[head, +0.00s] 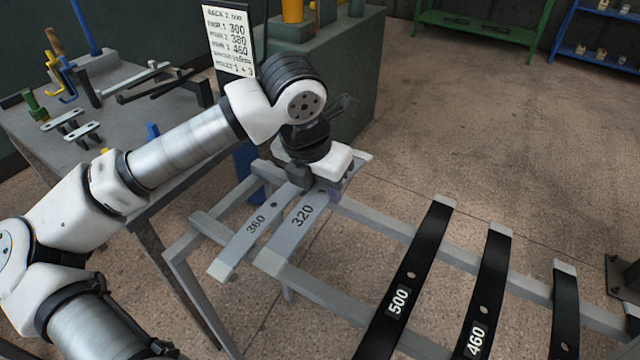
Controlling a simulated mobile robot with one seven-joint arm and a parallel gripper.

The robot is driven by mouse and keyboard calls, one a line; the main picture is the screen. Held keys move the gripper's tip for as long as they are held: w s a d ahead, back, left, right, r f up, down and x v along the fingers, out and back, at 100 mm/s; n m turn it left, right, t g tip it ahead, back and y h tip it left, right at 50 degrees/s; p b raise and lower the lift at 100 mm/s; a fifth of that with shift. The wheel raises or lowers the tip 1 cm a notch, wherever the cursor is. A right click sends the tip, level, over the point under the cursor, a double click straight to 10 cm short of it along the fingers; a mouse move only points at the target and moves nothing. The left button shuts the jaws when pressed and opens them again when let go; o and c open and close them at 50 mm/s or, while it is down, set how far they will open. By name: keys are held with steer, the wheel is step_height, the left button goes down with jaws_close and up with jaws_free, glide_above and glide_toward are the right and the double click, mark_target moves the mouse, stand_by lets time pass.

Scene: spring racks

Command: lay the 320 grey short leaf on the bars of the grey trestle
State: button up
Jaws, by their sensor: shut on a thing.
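The 320 grey short leaf (290,235) lies across the grey bars at the left part of the grey trestle (378,224), its number facing up. Its near end is at the near bar; whether it rests on the bars or hangs just above them I cannot tell. My gripper (306,182) is shut on its far part, and the gripper body and wrist hide that end and the fingertips. A similar grey leaf marked 360 (243,243) lies beside it on the left, roughly parallel, with a narrow gap between them.
Black leaves marked 500 (408,275) and 460 (487,290) and another black leaf (565,315) lie across the bars to the right. A grey workbench (105,150) with tools stands left under my arm. A sign (230,40) and green cabinet (345,75) stand behind.

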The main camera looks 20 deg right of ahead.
steer(key=shift+f+b, duration=0.15)
steer(key=shift+b, duration=0.5)
step_height(320, 180, down, 9)
steer(key=b, duration=1)
steer(key=shift+f, duration=0.1)
steer(key=o, duration=1.3)
steer(key=p+v, duration=0.1)
steer(key=v, duration=1.2)
steer(key=shift+s+a+r, duration=0.1)
steer(key=shift+a+r, duration=0.1)
steer(key=shift+r, duration=0.15)
